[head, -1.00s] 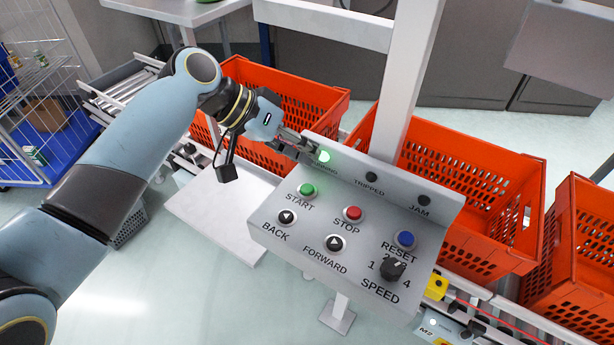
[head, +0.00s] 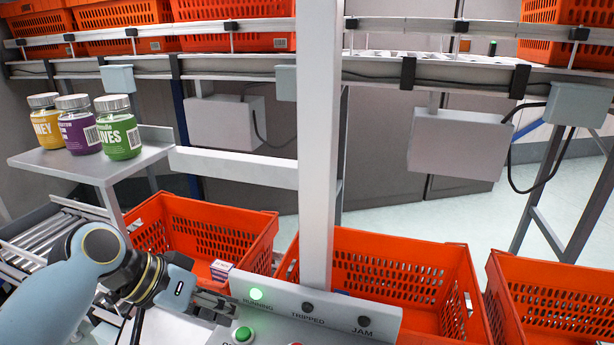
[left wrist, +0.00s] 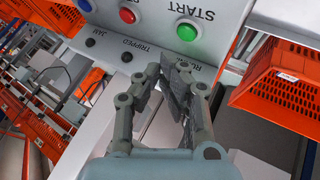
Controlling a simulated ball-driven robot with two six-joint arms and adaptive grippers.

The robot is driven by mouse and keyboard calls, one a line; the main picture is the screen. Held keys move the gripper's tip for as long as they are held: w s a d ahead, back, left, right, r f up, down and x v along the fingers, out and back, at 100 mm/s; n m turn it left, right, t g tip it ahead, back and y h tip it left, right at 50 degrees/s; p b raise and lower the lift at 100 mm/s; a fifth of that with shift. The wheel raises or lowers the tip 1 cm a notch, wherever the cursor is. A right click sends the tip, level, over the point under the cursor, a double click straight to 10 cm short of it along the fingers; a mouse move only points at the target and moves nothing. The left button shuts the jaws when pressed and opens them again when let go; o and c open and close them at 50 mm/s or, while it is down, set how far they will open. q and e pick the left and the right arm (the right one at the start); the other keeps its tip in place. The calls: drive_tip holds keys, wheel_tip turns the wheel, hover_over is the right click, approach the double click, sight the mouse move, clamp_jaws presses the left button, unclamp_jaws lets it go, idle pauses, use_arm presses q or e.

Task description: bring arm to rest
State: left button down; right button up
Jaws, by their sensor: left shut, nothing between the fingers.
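My left gripper (head: 218,306) is at the left end of the grey control panel (head: 320,308) in the head view, close to the lit green RUNNING lamp (head: 256,294). Its fingers are shut and empty. In the left wrist view the shut fingers (left wrist: 172,72) point at the panel, over the RUNNING label. The green START button (left wrist: 187,32) and red STOP button (left wrist: 127,15) show beyond them. Whether the fingers touch the panel, I cannot tell. The TRIPPED (head: 308,308) and JAM (head: 364,321) lamps are dark. My right gripper is not in view.
Orange totes stand behind the panel: left (head: 240,212), middle (head: 400,243) and right (head: 560,262). A white post (head: 318,130) rises behind the panel. A shelf (head: 90,165) with several jars is at the left. More totes (head: 235,10) stand on an upper conveyor.

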use_arm(q)
drive_tip(key=s+a+r+n+y, duration=0.1)
drive_tip(key=s+a+r+y, duration=0.2)
drive_tip(key=s, duration=0.5)
drive_tip(key=s+a+n+y, duration=0.1)
drive_tip(key=s+a+y, duration=0.1)
drive_tip(key=s+a, duration=0.4)
drive_tip(key=s+a+r+y, duration=0.2)
drive_tip(key=s+a+y, duration=0.1)
drive_tip(key=s, duration=0.6)
wheel_tip(320, 180, down, 40)
drive_tip(key=s+a+g+b, duration=0.2)
drive_tip(key=b, duration=1.1)
drive_tip(key=s+f+b, duration=0.5)
drive_tip(key=s+f, duration=0.4)
drive_tip(key=f, duration=0.4)
drive_tip(key=s+a+f+n+g+b, duration=0.1)
drive_tip(key=s+f+b, duration=0.3)
drive_tip(key=s+f, duration=0.5)
wheel_tip(320, 180, down, 4)
drive_tip(key=shift+a+r+b, duration=0.1)
drive_tip(key=shift+a+b, duration=0.05)
drive_tip(key=shift+b, duration=0.2)
